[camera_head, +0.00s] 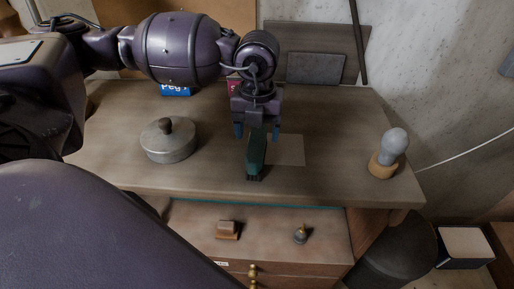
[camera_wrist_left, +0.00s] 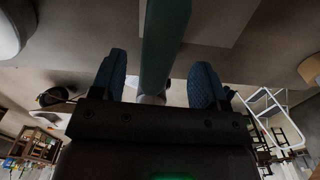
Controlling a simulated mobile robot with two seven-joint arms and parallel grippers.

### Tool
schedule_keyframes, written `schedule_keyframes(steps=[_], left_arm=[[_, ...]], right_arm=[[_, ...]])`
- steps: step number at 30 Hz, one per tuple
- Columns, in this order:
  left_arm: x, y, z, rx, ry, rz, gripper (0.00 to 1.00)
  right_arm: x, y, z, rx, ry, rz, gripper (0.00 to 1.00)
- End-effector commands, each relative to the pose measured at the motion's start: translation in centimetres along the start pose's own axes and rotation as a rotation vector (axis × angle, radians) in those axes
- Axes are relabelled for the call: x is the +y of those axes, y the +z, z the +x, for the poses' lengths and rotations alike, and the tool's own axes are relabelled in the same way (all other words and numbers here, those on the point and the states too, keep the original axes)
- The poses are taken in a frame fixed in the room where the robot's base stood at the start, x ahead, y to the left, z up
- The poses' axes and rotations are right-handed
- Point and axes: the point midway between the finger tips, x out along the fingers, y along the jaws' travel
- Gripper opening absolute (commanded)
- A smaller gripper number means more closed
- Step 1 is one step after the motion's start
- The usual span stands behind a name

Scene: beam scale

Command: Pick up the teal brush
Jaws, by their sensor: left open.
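The teal brush (camera_head: 255,154) is on the wooden worktop (camera_head: 330,178), near its front edge, with its dark bristle end toward the front. My left gripper (camera_head: 257,132) is above the brush's far end, pointing down. Its two blue fingers are apart, one on each side of the brush. In the left wrist view the brush (camera_wrist_left: 165,38) runs between the open fingers (camera_wrist_left: 160,82), with a gap visible on both sides. I cannot tell how far the fingertips are above the worktop. My right gripper is not in view.
A round grey lidded pot (camera_head: 169,147) stands left of the brush. A grey rounded knob on a wooden base (camera_head: 382,168) stands at the right. A pale rectangle (camera_head: 288,150) lies beside the brush. Below is a lower surface (camera_head: 270,245) with two small items. A dark board (camera_head: 315,68) stands behind.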

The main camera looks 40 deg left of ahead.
Motion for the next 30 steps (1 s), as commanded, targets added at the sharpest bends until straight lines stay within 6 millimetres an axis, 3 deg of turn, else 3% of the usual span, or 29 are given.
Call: schedule_keyframes(steps=[10, 20, 30], left_arm=[[0.2, -0.2, 4.2, 0.002, 0.0, 0.001, 0.68], [0.2, -0.2, 4.9, 0.001, 0.0, 0.001, 0.68], [0.2, -0.2, 4.9, 0.001, 0.0, 0.001, 0.18]], right_arm=[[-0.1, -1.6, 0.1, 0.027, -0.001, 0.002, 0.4], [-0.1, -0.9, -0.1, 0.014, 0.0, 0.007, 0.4], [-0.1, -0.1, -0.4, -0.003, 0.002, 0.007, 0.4]])
